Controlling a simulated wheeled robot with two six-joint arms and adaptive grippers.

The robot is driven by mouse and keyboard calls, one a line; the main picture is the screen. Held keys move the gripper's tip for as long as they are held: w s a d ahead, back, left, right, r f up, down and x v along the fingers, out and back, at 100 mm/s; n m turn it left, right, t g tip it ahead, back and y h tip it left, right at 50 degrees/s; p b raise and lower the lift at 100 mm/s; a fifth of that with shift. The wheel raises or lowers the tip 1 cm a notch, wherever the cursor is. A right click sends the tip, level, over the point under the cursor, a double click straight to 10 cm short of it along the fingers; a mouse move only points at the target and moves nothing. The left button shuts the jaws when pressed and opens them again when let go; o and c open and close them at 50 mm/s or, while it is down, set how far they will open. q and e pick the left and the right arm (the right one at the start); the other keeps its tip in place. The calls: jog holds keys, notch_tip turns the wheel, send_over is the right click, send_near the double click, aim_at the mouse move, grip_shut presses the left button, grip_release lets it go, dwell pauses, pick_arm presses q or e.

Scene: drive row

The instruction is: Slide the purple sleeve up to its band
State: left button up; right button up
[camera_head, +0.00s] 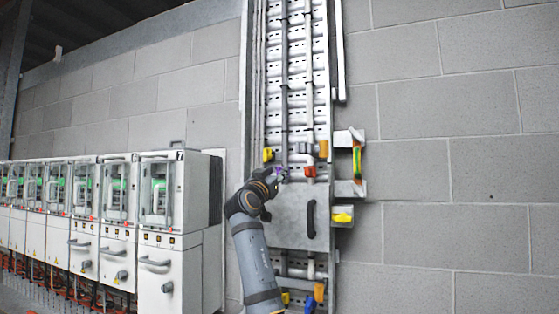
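A small patch of purple, likely the purple sleeve (281,169), shows on a vertical grey pipe (284,120) of the wall rack. My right gripper (278,174) is at the purple patch and partly covers it. The fingers are too small and dark to tell whether they are open or closed on it. I cannot make out the sleeve's band for certain; several dark marks show along the pipes above. My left gripper is not in view.
A grey panel with a black handle (311,218) sits right of my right arm. Near the gripper are a yellow part (268,155), a red part (310,171) and an orange part (323,149). White cabinets (168,230) line the left. The block wall (450,160) on the right is bare.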

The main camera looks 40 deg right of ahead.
aim_at(279, 168)
jog(key=p+x, duration=0.1)
jog(key=x, duration=0.2)
jog(key=shift+s+r, duration=0.1)
jog(key=shift+r, duration=0.1)
jog(key=shift+w+d+p, duration=0.25)
jog(key=shift+d+p, duration=0.05)
jog(key=shift+p, duration=0.05)
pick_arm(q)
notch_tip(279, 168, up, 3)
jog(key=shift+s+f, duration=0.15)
pick_arm(e)
jog(key=shift+f, duration=0.1)
jog(key=shift+c, duration=0.4)
grip_shut()
